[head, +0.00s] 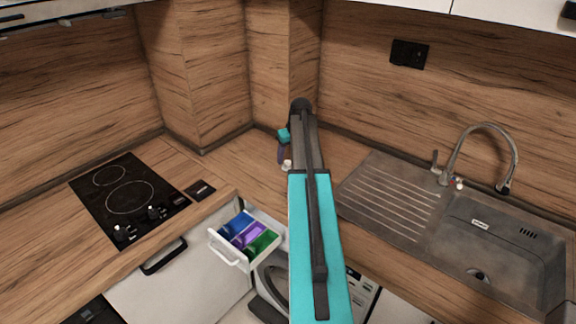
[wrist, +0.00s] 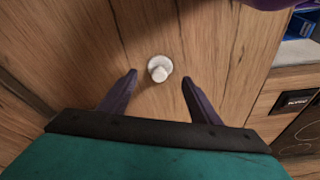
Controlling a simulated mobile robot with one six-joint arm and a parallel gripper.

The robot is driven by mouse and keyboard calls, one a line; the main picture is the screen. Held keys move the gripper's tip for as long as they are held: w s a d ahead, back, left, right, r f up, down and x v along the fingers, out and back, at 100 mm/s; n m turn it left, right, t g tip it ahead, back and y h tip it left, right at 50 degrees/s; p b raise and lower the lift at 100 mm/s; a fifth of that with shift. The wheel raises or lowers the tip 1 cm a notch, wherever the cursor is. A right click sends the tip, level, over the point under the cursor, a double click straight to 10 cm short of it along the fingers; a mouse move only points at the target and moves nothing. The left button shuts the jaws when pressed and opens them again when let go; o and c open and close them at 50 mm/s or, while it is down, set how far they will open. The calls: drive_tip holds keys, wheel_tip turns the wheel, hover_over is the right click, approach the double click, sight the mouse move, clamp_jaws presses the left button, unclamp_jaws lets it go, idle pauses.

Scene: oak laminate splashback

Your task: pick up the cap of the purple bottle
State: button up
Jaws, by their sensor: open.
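A small white round piece (wrist: 159,68), cap-like with a broad disc and a narrower knob, sits on the wooden counter in the wrist view. It also shows in the head view (head: 287,165), just left of my arm. My gripper (wrist: 159,79) is open, with its two dark purple fingers spread to either side of the piece in the picture. I cannot tell the height gap between them. In the head view my gripper (head: 282,156) is beside the piece, partly hidden by my arm. A purple shape (wrist: 264,3) is cut off at the top right of the wrist view; I cannot tell whether it is the bottle.
An open white drawer (head: 229,256) with blue, purple and green compartments is below the counter. A black hob (head: 130,198) is on the left and a grey sink (head: 500,240) on the right. Wooden walls meet in the corner behind the gripper.

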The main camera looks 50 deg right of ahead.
sight(288, 162)
drive_tip(key=shift+p+x, duration=1.1)
drive_tip(key=shift+x, duration=1.15)
drive_tip(key=shift+c, duration=0.4)
drive_tip(key=c, duration=1)
